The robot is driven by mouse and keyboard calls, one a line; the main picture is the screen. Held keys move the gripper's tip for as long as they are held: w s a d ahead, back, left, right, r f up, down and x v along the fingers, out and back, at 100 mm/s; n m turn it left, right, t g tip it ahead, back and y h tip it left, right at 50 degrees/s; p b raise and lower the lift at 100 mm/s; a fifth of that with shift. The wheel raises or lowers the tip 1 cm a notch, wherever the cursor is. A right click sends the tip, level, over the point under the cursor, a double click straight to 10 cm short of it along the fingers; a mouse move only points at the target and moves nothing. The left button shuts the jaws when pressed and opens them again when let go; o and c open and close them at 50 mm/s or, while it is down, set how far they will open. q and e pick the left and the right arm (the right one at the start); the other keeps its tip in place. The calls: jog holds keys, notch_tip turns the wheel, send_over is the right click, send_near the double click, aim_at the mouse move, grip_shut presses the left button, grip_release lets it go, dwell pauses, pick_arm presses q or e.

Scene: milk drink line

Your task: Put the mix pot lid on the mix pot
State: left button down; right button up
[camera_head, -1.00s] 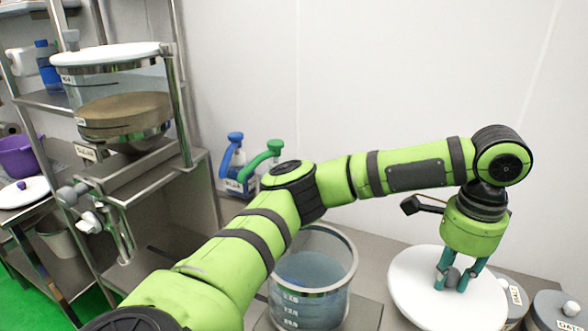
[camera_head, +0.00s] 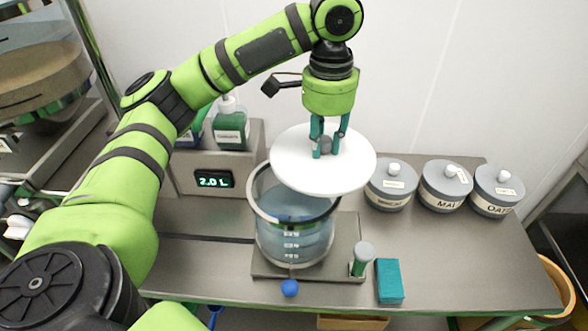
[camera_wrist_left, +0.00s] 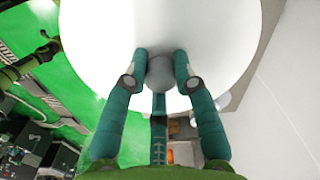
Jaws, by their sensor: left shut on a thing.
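The mix pot lid is a white round disc (camera_head: 322,170) with a grey knob. My left gripper (camera_head: 326,146) is shut on the knob and holds the lid in the air, tilted toward the camera in the head view. In the left wrist view my teal fingers (camera_wrist_left: 160,78) sit on both sides of the knob, and the lid (camera_wrist_left: 100,35) fills the upper part. The mix pot (camera_head: 292,240) is a clear vessel with a steel rim and bluish liquid. The lid overlaps the pot's back right rim in the head view and looks higher than it. My right gripper is out of view.
The pot stands on a grey plate (camera_head: 345,275) with a 2.0 L display (camera_head: 213,180) behind it. Lidded canisters (camera_head: 445,187) stand to the right. A teal block (camera_head: 389,281) lies in front, and pump bottles (camera_head: 231,128) stand behind left.

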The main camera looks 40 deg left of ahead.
aim_at(294, 155)
pick_arm(q)
jog(key=s+a+f, duration=0.1)
jog(key=s+a, duration=0.1)
jog(key=s+a+f, duration=0.1)
jog(key=a, duration=0.1)
jog(key=shift+s+f, duration=0.15)
jog(key=shift+f, duration=0.15)
jog(key=shift+s+f, duration=0.15)
jog(key=shift+f+p, duration=0.3)
notch_tip(294, 155, down, 2)
jog(key=shift+f+p, duration=0.25)
jog(key=shift+p, duration=0.1)
jog(key=shift+f, duration=0.5)
jog(key=c, duration=1)
grip_release()
jog(key=shift+f, duration=0.15)
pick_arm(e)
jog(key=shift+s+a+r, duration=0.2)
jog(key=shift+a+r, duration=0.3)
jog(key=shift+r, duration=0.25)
